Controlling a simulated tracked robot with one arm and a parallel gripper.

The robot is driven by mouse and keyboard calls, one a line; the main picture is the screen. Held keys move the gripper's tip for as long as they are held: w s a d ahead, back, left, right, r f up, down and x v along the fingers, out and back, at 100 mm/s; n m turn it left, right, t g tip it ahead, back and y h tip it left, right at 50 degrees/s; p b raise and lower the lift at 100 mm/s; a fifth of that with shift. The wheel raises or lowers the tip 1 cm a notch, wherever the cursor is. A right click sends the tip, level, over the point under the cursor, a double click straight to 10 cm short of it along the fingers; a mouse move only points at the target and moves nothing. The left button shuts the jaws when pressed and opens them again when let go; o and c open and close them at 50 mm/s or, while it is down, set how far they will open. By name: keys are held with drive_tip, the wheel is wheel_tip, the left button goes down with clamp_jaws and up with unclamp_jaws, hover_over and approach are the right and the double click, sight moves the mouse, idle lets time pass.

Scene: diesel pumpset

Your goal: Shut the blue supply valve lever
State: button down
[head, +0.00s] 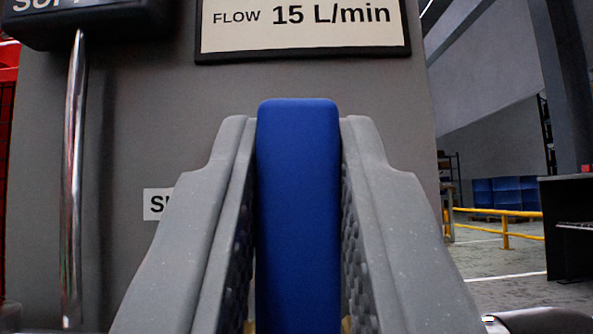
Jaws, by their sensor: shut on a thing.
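The blue lever (298,190) stands upright in the middle of the head view, in front of a grey panel (400,130). My gripper (298,160) is shut on it, with one grey finger against its left side and one against its right. The lever's top end shows a little above the fingertips. Its lower end and pivot are out of view, so the valve body cannot be seen. A plate above the lever reads "FLOW 15 L/min" (303,28).
A chrome rod (73,180) hangs at the left below a dark block (80,20). A small white label (157,204) is partly hidden by the left finger. Yellow rails (500,213), blue bins (508,193) and a dark cabinet (568,230) stand farther off at the right.

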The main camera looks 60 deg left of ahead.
drive_tip(key=shift+s+a+f, duration=0.1)
drive_tip(key=shift+a+f, duration=0.15)
drive_tip(key=shift+f, duration=0.05)
drive_tip(key=c, duration=1.4)
unclamp_jaws()
drive_tip(key=shift+o, duration=0.4)
drive_tip(key=shift+r, duration=0.1)
drive_tip(key=p+v, duration=0.3)
drive_tip(key=v, duration=1.1)
drive_tip(key=shift+r, duration=0.1)
